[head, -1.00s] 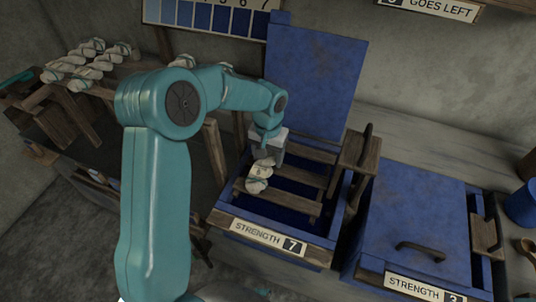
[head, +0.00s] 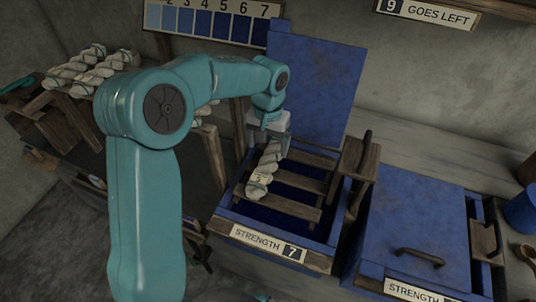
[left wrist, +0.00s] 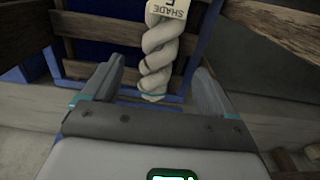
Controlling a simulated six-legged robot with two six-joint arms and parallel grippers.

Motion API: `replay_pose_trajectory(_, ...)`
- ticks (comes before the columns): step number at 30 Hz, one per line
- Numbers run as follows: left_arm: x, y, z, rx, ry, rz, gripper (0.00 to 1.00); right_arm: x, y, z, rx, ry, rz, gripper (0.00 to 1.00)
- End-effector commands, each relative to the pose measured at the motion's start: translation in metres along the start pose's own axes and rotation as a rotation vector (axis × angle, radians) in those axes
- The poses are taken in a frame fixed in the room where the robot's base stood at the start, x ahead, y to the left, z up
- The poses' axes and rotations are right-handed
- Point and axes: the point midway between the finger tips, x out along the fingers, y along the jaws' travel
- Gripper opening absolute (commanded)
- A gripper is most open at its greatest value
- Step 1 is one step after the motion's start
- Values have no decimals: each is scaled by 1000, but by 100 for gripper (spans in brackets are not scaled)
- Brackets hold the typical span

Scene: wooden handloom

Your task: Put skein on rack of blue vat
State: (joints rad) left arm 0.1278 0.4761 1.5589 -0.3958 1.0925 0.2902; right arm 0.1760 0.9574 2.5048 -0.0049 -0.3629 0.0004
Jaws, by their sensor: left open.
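A white twisted skein (head: 265,170) lies on the wooden slatted rack (head: 292,205) of the open blue vat (head: 232,218) marked STRENGTH 7. It runs across the slats on the rack's left side. My left gripper (head: 272,138) is over the skein's far end. In the left wrist view the gripper (left wrist: 160,72) is open, with a finger on either side of the skein (left wrist: 158,50) and gaps between. A SHADE tag, partly cut off, shows on the skein. My right gripper is not in view.
The vat's blue lid (head: 315,85) stands upright behind it. A closed blue vat (head: 415,225) with a handle stands to the right. More white skeins (head: 90,68) lie on a wooden stand at the left. A shade chart (head: 210,20) hangs on the wall.

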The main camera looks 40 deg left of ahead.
Motion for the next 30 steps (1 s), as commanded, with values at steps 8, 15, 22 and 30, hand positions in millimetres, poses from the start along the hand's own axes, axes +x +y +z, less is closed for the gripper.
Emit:
replay_pose_trajectory(8, -40, 0, 0, 1, 1, 0, 87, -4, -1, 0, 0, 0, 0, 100)
replay_pose_trajectory(15, -43, 0, 0, 1, -1, 0, 87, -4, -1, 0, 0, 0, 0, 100)
replay_pose_trajectory(22, -42, 0, 0, 1, -1, 0, 87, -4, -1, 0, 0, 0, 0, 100)
replay_pose_trajectory(30, -68, 0, 0, 1, 0, 0, 87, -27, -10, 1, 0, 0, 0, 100)
